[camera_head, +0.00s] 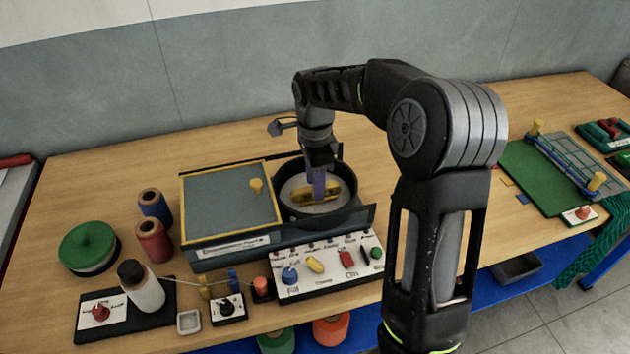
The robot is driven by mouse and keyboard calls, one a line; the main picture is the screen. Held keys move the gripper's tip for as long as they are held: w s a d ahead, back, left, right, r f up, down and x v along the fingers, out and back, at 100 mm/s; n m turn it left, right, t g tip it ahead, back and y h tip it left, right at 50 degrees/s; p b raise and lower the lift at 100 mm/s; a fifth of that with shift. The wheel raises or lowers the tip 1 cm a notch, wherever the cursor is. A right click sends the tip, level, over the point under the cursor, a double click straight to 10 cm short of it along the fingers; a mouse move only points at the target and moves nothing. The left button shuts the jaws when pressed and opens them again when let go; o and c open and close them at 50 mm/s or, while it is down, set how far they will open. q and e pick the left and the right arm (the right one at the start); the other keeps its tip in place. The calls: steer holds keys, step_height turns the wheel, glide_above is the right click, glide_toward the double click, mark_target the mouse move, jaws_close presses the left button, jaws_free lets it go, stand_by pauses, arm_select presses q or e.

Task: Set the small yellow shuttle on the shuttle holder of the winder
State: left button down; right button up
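A yellow shuttle-like piece (330,187) lies in or just above the round black pan (286,214), over its pale inside. My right gripper (319,196) points straight down into the pan, with its fingertips at the yellow piece. The fingers hide part of it, and I cannot tell whether they are open or shut on it. The winder appears to be the black base (123,319) at the front left with a white black-topped spool (141,286); its thread runs right past small guides (233,280). I cannot make out the shuttle holder. My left gripper is out of view.
A grey-lidded box (228,207) adjoins the pan. A white control panel (327,268) lies in front. Blue and red spools (154,236) and a green-lidded pot (88,246) stand left. A green board (545,178) lies right. My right arm crosses the middle.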

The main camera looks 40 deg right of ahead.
steer(key=shift+r, duration=0.1)
step_height(320, 180, up, 8)
steer(key=shift+f+b, duration=0.2)
steer(key=shift+b, duration=0.2)
stand_by(0.7)
